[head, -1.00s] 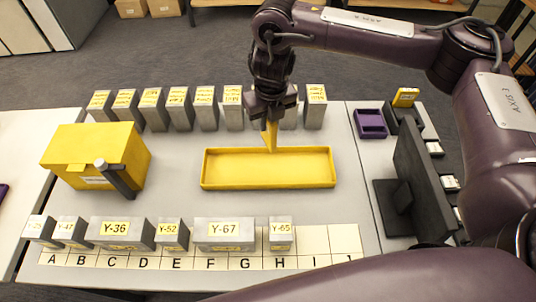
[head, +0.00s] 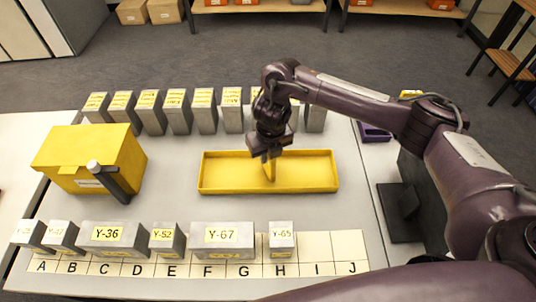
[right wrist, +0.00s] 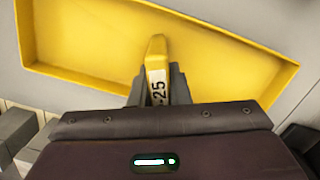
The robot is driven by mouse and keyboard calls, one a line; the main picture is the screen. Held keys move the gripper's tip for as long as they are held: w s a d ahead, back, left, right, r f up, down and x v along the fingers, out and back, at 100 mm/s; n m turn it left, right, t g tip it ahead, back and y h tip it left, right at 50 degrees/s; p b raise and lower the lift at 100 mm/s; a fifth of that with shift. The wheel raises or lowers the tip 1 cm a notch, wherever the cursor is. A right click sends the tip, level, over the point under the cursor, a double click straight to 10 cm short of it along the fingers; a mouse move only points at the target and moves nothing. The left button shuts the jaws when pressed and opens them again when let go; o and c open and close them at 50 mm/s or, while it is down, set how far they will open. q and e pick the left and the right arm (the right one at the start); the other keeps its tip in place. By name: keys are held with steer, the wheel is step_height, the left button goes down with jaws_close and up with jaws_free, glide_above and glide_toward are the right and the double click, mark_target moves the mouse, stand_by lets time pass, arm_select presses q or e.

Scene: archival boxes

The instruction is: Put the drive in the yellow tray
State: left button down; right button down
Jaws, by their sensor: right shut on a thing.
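The yellow tray (head: 225,174) lies in the middle of the table, long and shallow. My right gripper (head: 268,156) is over it, pointing down and shut on the yellow drive (head: 269,171). The drive stands roughly upright, with its lower end within the tray's outline; I cannot tell if it touches the tray floor. In the right wrist view the drive (right wrist: 157,70) sits between the fingers, its white label ending in "25", with the yellow tray (right wrist: 90,45) behind it. My left gripper is not in view.
Grey upright boxes (head: 150,112) stand in a row behind the tray. A yellow box (head: 75,152) with a dark post (head: 110,182) is at the left. Labelled grey boxes (head: 222,235) stand on a lettered strip in front. A dark monitor (head: 415,180) stands at the right.

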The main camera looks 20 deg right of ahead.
steer(key=shift+f, duration=0.1)
steer(key=c, duration=1.4)
jaws_free()
steer(key=shift+o, duration=0.2)
steer(key=shift+r, duration=0.35)
steer(key=r+p, duration=0.1)
steer(key=r, duration=0.5)
steer(key=s+r+p, duration=0.1)
steer(key=r, duration=0.3)
steer(key=shift+s+r+p, duration=0.1)
steer(key=shift+p, duration=0.25)
steer(key=shift+s+r, duration=0.15)
steer(key=shift+r, duration=0.5)
